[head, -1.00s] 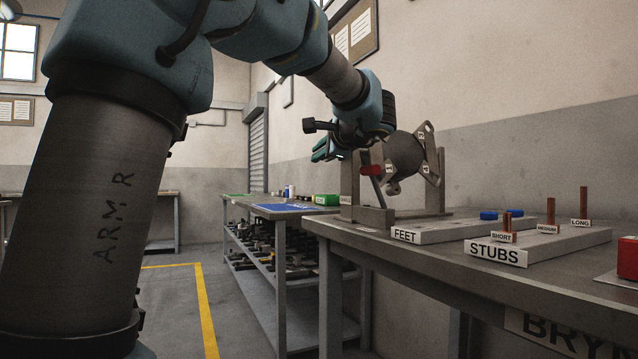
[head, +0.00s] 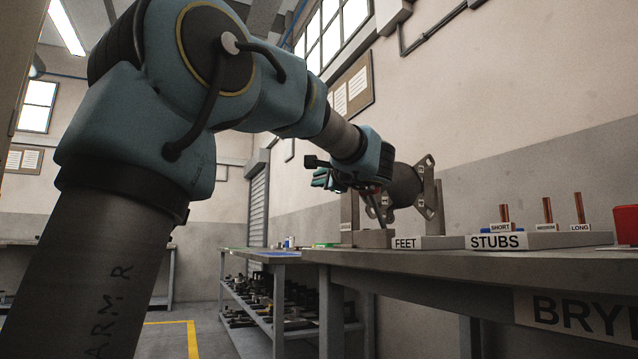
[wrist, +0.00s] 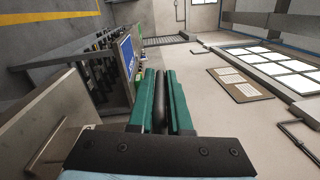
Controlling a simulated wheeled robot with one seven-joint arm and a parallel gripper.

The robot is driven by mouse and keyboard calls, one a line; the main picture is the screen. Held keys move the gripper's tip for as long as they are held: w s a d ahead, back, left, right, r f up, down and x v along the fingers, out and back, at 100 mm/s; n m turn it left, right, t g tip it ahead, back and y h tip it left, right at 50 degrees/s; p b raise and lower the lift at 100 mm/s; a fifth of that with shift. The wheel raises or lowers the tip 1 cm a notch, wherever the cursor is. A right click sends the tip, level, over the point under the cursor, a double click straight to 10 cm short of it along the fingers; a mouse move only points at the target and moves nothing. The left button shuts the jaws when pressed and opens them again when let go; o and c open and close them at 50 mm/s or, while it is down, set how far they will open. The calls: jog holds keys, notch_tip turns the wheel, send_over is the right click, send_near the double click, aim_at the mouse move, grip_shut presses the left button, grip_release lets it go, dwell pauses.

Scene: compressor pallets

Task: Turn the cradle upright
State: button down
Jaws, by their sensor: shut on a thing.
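The cradle (head: 428,187) is a grey metal plate frame between two upright posts on the bench. It holds a dark, round compressor shell (head: 404,184), which lies on its side with its axis roughly level. My gripper (head: 322,179) is at the left of the cradle, with its green fingers pointing left. In the wrist view the fingers (wrist: 160,104) are closed on a dark, rounded bar (wrist: 160,98). How this bar joins the cradle is hidden. A slanted grey lever (head: 375,209) with a little red near its top shows under my wrist.
A red box (head: 627,225) is at the far right. A second bench (head: 270,257) with loaded shelves stands beyond.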

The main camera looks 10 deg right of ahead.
jog(key=shift+d+f, duration=0.1)
jog(key=c, duration=0.9)
grip_release()
jog(key=shift+s, duration=0.1)
jog(key=p+v, duration=0.1)
jog(key=v, duration=0.9)
jog(key=shift+s+p, duration=0.3)
